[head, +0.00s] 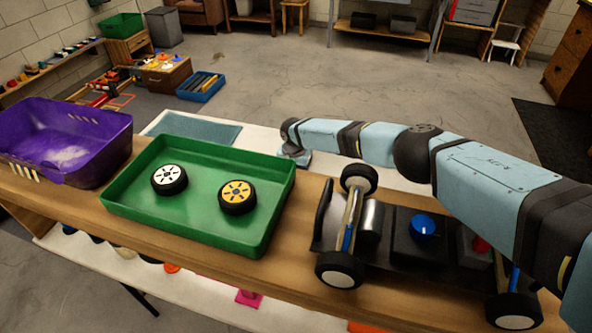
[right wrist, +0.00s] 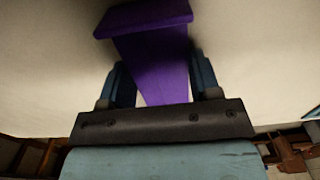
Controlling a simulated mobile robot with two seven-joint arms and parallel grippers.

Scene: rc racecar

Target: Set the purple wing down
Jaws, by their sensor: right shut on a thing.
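The purple wing (right wrist: 155,55) is between the two fingers of my right gripper (right wrist: 158,85) in the right wrist view, and the gripper is shut on it. A pale, plain surface fills the view behind the wing; I cannot tell whether the wing touches it. In the head view my right arm reaches in from the right, beyond the car, and its far end (head: 292,150) is over the white surface behind the bench. The wing is hidden there. The racecar (head: 385,250) stands on the wooden bench with its wheels on. My left gripper is not in view.
A green tray (head: 200,220) with a white-hubbed wheel (head: 169,179) and a yellow-hubbed wheel (head: 237,196) sits left of the car. A purple basket (head: 100,150) is at far left. A blue-grey mat (head: 195,128) lies behind the tray on the white surface.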

